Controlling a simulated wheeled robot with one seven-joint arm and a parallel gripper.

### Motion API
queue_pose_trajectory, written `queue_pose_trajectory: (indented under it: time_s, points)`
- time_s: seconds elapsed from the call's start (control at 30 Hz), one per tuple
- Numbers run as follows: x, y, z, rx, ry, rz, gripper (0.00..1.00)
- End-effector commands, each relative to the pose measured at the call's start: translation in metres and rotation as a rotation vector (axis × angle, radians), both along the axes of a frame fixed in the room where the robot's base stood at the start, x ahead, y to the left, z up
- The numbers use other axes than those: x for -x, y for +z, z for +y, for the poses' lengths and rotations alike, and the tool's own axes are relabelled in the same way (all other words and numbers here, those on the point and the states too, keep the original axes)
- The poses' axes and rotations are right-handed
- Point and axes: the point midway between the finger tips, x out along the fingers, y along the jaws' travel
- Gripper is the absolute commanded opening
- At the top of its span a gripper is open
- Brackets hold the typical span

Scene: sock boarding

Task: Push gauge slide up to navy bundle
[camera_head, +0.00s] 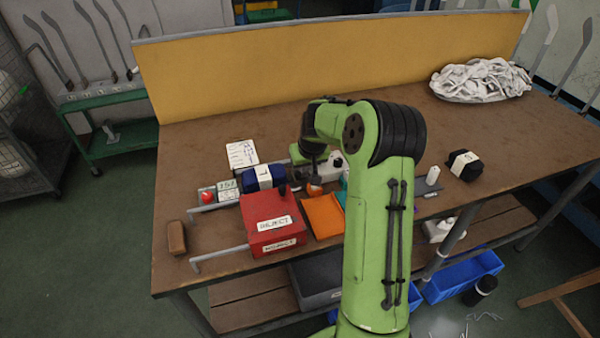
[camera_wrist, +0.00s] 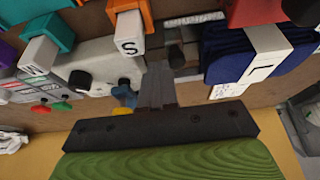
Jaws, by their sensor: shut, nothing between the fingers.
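The navy bundle (camera_head: 251,182) with a white paper band lies on the bench, left of my arm, behind the red box. In the wrist view the navy bundle (camera_wrist: 225,48) is at the upper right. My gripper (camera_wrist: 158,70) is shut and empty, its fingers together, to the left of the bundle and apart from it. A grey metal part with a dark knob (camera_wrist: 176,57), which looks like the gauge slide, stands between the fingertips and the bundle. Whether the fingers touch it I cannot tell. In the head view my arm hides most of this spot.
A red reject box (camera_head: 272,222) and an orange tray (camera_head: 323,215) stand in front. A black bundle (camera_head: 465,166) and a white sock pile (camera_head: 481,80) lie to the right.

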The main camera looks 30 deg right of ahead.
Motion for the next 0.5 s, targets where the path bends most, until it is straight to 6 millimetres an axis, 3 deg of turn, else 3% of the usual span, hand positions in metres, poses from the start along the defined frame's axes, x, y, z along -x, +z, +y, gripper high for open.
queue_pose_trajectory:
  time_s: [0.5]
  points:
    - [-0.004, 0.000, 0.016, 0.000, 0.002, 0.001, 0.00]
